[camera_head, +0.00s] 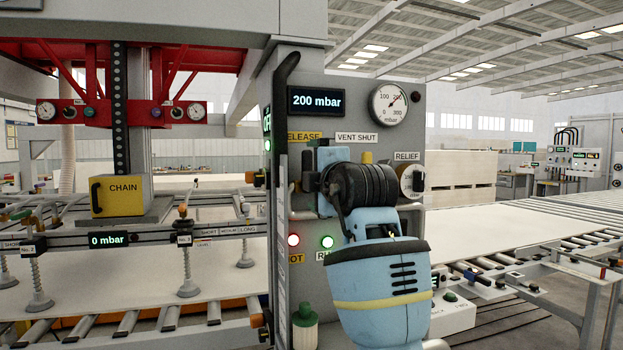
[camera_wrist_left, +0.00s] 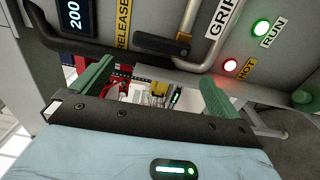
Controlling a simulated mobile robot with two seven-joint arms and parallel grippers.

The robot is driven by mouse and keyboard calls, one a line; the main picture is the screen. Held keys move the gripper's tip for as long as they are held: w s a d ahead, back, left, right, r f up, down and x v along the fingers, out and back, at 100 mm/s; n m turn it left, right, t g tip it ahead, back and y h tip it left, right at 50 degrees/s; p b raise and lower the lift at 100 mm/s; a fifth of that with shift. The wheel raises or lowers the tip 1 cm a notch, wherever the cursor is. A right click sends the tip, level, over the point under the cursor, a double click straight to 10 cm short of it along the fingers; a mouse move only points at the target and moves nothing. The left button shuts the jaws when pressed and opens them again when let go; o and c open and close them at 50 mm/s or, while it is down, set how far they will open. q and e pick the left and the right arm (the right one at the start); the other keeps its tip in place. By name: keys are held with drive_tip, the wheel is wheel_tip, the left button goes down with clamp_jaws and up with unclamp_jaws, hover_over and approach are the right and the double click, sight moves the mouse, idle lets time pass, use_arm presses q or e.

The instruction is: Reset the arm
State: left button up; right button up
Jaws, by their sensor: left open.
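My left gripper (camera_wrist_left: 155,78) shows in the left wrist view with its two green fingers wide apart and nothing between them. It is close to the grey control panel (camera_head: 300,232), at its lower edge in that view. A black lever with a brass-coloured end (camera_wrist_left: 165,45) sits on the panel beyond the fingers, apart from them. In the head view a blue arm of mine (camera_head: 385,290) stands in front of the panel and hides its middle; the fingers cannot be made out there. My right gripper is not in view.
The panel's display (camera_head: 316,101) reads 200 mbar, and a dial gauge (camera_head: 389,105) is beside it. Red and green lamps glow below. A black bar (camera_head: 283,85) runs down its left edge. The gantry with a yellow CHAIN box (camera_head: 119,196) and suction cups stands left; a roller conveyor lies right.

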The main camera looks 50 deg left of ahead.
use_arm(q)
drive_tip(key=shift+s+d, duration=0.2)
drive_tip(key=shift+d, duration=0.15)
idle(0.3)
